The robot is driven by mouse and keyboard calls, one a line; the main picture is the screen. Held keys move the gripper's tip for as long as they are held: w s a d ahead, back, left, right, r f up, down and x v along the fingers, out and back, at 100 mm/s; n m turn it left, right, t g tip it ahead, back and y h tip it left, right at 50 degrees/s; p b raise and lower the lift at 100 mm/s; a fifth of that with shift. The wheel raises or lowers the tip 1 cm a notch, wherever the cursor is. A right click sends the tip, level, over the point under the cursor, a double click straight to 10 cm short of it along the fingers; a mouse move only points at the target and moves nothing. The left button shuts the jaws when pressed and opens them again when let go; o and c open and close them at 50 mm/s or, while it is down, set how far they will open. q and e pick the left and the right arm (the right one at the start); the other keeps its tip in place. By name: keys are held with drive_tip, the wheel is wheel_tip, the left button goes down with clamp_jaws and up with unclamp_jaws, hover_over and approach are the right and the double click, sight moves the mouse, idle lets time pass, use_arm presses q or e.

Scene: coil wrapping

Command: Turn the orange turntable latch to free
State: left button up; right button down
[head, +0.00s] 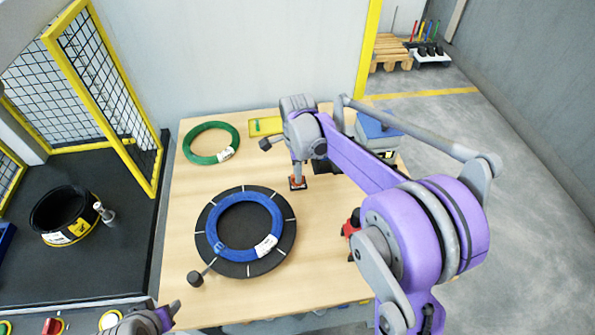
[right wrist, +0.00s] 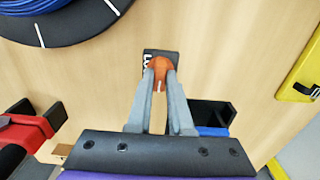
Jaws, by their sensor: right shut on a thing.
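The orange latch (right wrist: 160,72) sits on a small dark plate (right wrist: 148,57) with white lettering, partly hidden, on the wooden table. My right gripper (right wrist: 160,85) is shut on the latch, with one finger on each side of it. In the head view my right gripper (head: 297,178) points down at the latch, just right of the turntable. The black turntable (head: 284,240) with white marks carries a blue coil (head: 228,252) with a white label. My left gripper (head: 165,316) shows only partly at the bottom edge, away from the latch; its jaw state is unclear.
A green coil (head: 190,151) and a yellow tray (head: 257,127) lie at the table's back. A red tool (right wrist: 25,128) and a dark holder (right wrist: 212,112) flank my right gripper. A black ring (head: 50,215) stands on the dark surface at left, by a yellow mesh guard (head: 95,70).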

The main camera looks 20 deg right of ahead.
idle(0.3)
use_arm(q)
drive_tip(key=shift+s+f+b, duration=0.1)
drive_tip(key=shift+f+b, duration=0.25)
drive_tip(key=shift+f, duration=0.1)
use_arm(e)
drive_tip(key=n, duration=0.4)
use_arm(q)
drive_tip(key=shift+s+f, duration=0.1)
drive_tip(key=shift+f, duration=0.2)
use_arm(e)
drive_tip(key=n, duration=0.4)
use_arm(q)
drive_tip(key=shift+f+b, duration=0.25)
drive_tip(key=shift+b, duration=0.2)
use_arm(e)
drive_tip(key=n, duration=0.5)
use_arm(q)
drive_tip(key=shift+s+f, duration=0.1)
drive_tip(key=shift+f, duration=0.05)
use_arm(e)
drive_tip(key=n, duration=0.4)
drive_tip(key=shift+n, duration=0.4)
drive_tip(key=c, duration=0.8)
unclamp_jaws()
